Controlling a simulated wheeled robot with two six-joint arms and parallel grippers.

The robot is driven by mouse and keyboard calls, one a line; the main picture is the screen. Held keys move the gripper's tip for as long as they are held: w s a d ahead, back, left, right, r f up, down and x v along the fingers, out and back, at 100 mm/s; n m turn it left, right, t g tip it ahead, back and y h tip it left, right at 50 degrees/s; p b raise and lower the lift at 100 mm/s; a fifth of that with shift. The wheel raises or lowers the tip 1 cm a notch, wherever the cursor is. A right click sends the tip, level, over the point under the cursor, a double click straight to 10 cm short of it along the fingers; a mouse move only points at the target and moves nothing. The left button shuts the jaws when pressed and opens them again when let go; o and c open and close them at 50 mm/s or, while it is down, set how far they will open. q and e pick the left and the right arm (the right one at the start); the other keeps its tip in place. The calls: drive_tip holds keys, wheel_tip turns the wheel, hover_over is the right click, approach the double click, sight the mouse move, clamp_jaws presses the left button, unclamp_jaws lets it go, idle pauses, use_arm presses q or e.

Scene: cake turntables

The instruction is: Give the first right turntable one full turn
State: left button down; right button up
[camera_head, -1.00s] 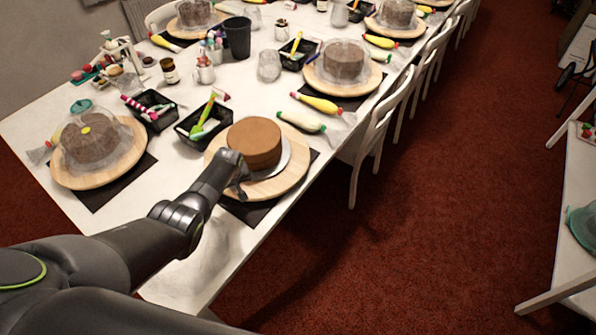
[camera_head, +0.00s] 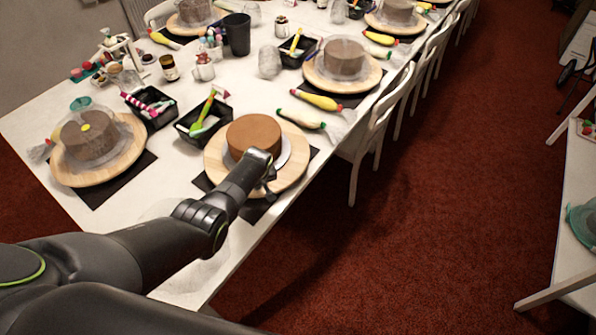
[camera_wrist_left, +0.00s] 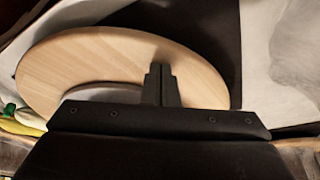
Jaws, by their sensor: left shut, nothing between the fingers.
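The first right turntable (camera_head: 213,160) is a round pale wooden disc on a dark mat, with an uncovered brown cake (camera_head: 253,136) on a light round board on top of it. My left gripper (camera_head: 270,190) is at the near right part of the disc, beside the cake. In the left wrist view the gripper (camera_wrist_left: 160,72) is shut and empty, its fingertips over the turntable's bare wood (camera_wrist_left: 110,55). Whether the tips touch the wood I cannot tell. My arm hides part of the disc's near side. My right gripper is not in view.
A covered cake stands on another turntable (camera_head: 70,178) at the left, and one more (camera_head: 374,78) stands farther back. Black trays (camera_head: 186,131) with tools lie behind the brown cake. Piping bags (camera_head: 300,119) lie right of it. White chairs (camera_head: 368,135) line the table's right edge.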

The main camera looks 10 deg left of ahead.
sight(276, 184)
use_arm(q)
drive_tip(key=shift+d, duration=0.35)
drive_tip(key=shift+w+d+f+b, duration=0.15)
drive_tip(key=shift+w+d+b, duration=0.05)
drive_tip(key=shift+d+b, duration=0.15)
drive_tip(key=w+d+b, duration=0.1)
drive_tip(key=d+b, duration=0.1)
drive_tip(key=w+d+b, duration=0.1)
drive_tip(key=d, duration=0.1)
drive_tip(key=shift+w+f+b, duration=0.15)
drive_tip(key=shift+w+b, duration=0.15)
drive_tip(key=shift+w+d+r, duration=0.2)
drive_tip(key=shift+w+d, duration=0.05)
drive_tip(key=shift+d, duration=0.1)
drive_tip(key=shift+r, duration=0.1)
wheel_tip(276, 184, up, 3)
drive_tip(key=p, duration=0.2)
drive_tip(key=shift+p, duration=0.35)
